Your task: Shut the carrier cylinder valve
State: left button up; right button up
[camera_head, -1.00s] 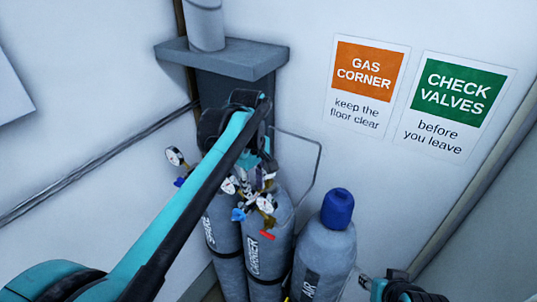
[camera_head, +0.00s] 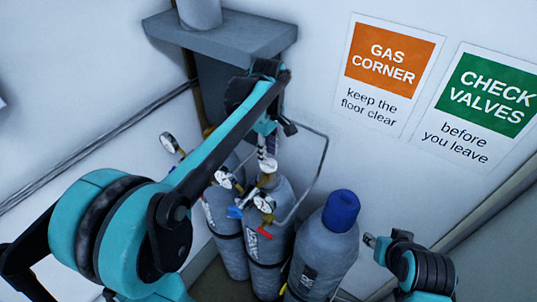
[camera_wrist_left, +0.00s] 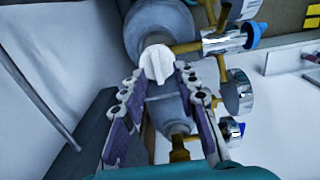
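The carrier cylinder (camera_head: 275,240) is the grey middle bottle with CARRIER written down its side. In the left wrist view a pale round valve knob (camera_wrist_left: 156,62) sits on brass fittings on top of a grey cylinder. My left gripper (camera_head: 264,153) points down above the carrier cylinder's top. In the left wrist view its fingers (camera_wrist_left: 160,78) are spread, with the knob between or just past their tips; firm contact does not show.
The spare cylinder (camera_head: 223,215) stands left of the carrier, and the blue-capped air cylinder (camera_head: 322,255) stands right. Gauges (camera_head: 263,203), a red lever (camera_head: 265,232) and a bent grey pipe (camera_head: 318,175) crowd the front. A grey ledge (camera_head: 220,38) is behind my left arm.

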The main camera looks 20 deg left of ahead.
aim_at(269, 161)
pick_arm(q)
jog(key=f, duration=0.3)
jog(key=shift+w+f, duration=0.1)
jog(key=shift+w, duration=0.3)
jog(key=shift+s, duration=0.2)
jog(key=c, duration=0.3)
grip_shut()
pick_arm(e)
jog(key=shift+w+r, duration=0.15)
jog(key=shift+w, duration=0.15)
